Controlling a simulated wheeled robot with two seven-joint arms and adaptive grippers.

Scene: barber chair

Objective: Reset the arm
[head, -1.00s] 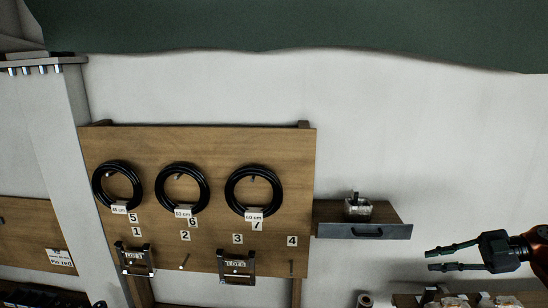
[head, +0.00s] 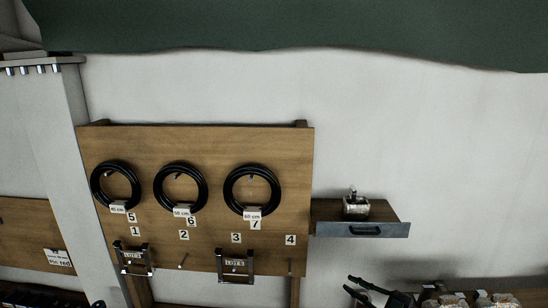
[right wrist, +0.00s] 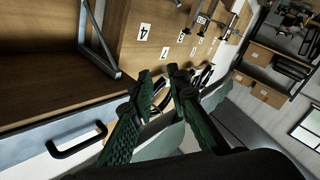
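My right gripper (head: 348,284) is at the bottom edge of the head view, right of centre, below the drawer shelf. Its two dark fingers point up and left with a gap between the tips, and nothing shows between them. In the right wrist view the green-black fingers (right wrist: 160,76) are apart and empty. They are in front of the wooden board and the drawer. The rest of the right arm is outside the head view. My left gripper cannot be made out in either view.
A wooden board (head: 220,150) on the wall carries several coiled black cables (head: 253,207) and numbered labels. A drawer shelf (head: 362,230) with a glass jar (head: 356,207) sits right of it. Packaged items (head: 480,301) lie at the bottom right. The upper right wall is bare.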

